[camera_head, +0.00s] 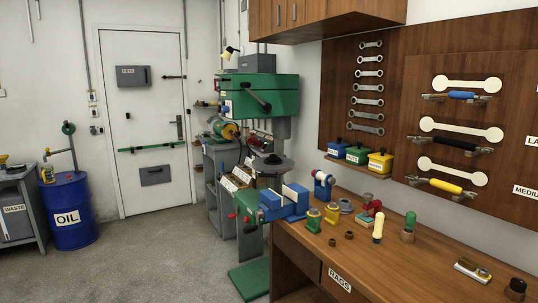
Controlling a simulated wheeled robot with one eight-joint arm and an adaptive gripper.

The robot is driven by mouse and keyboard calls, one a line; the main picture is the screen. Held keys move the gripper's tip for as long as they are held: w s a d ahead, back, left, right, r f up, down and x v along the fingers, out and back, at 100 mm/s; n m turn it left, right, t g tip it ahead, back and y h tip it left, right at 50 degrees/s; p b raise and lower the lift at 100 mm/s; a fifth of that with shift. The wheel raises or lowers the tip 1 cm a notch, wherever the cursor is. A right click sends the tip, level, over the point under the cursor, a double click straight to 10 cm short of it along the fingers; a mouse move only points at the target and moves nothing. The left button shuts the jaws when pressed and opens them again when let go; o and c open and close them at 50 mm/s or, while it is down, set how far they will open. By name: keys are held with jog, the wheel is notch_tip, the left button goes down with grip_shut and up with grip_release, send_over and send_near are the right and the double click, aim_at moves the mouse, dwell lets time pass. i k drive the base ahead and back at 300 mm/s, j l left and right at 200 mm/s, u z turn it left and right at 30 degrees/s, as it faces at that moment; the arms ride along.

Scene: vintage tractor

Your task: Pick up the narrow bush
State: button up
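Two small brown ring-like pieces, which look like bushes, lie on the wooden workbench (385,262) near its front edge. One brown ring (349,235) is slightly farther right, and the other brown ring (332,242) is nearer the front edge. Both are too small in this view to tell which is the narrow bush. My gripper is not in view.
A blue vise (283,205) sits at the bench's left end. Yellow-green pieces (314,220), a cream-topped tool (378,228) and a green-topped tool (409,226) stand around the rings. A green drill press (262,95) stands behind. Floor (150,260) is clear at left.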

aim_at(332, 240)
jog(key=i+j, duration=0.2)
jog(key=i, duration=0.2)
jog(key=i+j, duration=0.2)
jog(key=i, duration=0.25)
jog(key=i+j, duration=0.2)
jog(key=i, duration=0.2)
jog(key=i+j, duration=0.2)
jog(key=i, duration=0.25)
jog(key=i+z, duration=0.1)
jog(key=z, duration=0.9)
jog(key=k+l+u, duration=0.2)
jog(key=k, duration=0.2)
